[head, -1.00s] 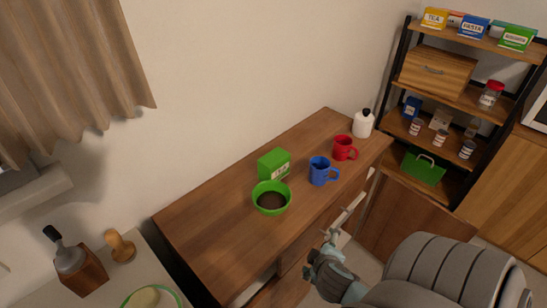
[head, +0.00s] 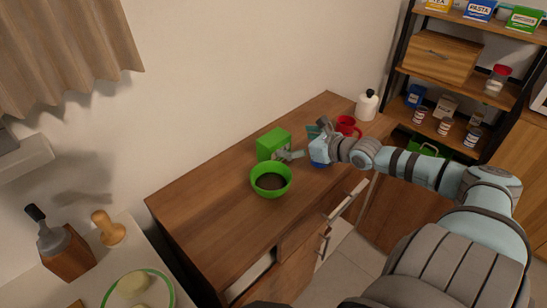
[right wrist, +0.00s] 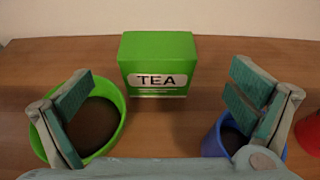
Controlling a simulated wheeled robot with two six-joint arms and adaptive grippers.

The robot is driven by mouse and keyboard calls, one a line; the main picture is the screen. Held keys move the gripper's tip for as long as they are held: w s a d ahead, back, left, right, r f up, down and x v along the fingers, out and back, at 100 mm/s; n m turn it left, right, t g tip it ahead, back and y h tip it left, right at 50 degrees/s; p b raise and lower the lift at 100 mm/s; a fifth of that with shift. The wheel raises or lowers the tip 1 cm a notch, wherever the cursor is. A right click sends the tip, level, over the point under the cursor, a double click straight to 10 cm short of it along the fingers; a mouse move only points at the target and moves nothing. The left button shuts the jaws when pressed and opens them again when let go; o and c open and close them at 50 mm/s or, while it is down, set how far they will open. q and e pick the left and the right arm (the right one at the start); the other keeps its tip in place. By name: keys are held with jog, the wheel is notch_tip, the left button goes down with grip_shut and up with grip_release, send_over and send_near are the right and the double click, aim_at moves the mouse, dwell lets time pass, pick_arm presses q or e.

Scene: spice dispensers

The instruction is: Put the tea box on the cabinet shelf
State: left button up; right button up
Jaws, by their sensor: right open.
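The green tea box (head: 272,142) stands upright on the wooden cabinet top, behind the green bowl. Its TEA label faces the camera in the right wrist view (right wrist: 158,64). My right gripper (head: 303,143) is open and empty, just right of the box. In the right wrist view its fingers (right wrist: 158,100) are spread wide, with the box ahead between them and apart from them. The shelf rack (head: 440,72) stands at the far right with several items on its boards. My left gripper is not in view.
A green bowl with dark contents (head: 271,181) sits in front of the box. A blue mug (right wrist: 228,138) is beside the right finger, mostly hidden in the head view. A red mug (head: 348,126) and white bottle (head: 367,105) stand farther right. The left cabinet top is clear.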

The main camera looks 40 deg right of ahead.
aim_at(275, 138)
jog(key=b+x, duration=0.3)
jog(key=shift+w+f, duration=0.2)
jog(key=shift+f, duration=0.05)
jog(key=shift+w+a+b, duration=0.1)
jog(key=shift+w+b, duration=0.3)
jog(key=shift+w, duration=0.15)
jog(key=b+x, duration=0.1)
jog(key=x, duration=0.3)
jog(key=shift+w+a, duration=0.15)
jog(key=shift+w, duration=0.15)
jog(key=shift+s, duration=0.15)
jog(key=c, duration=0.4)
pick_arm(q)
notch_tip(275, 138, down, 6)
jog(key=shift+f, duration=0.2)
pick_arm(e)
jog(key=c, duration=0.9)
jog(key=shift+r, duration=0.15)
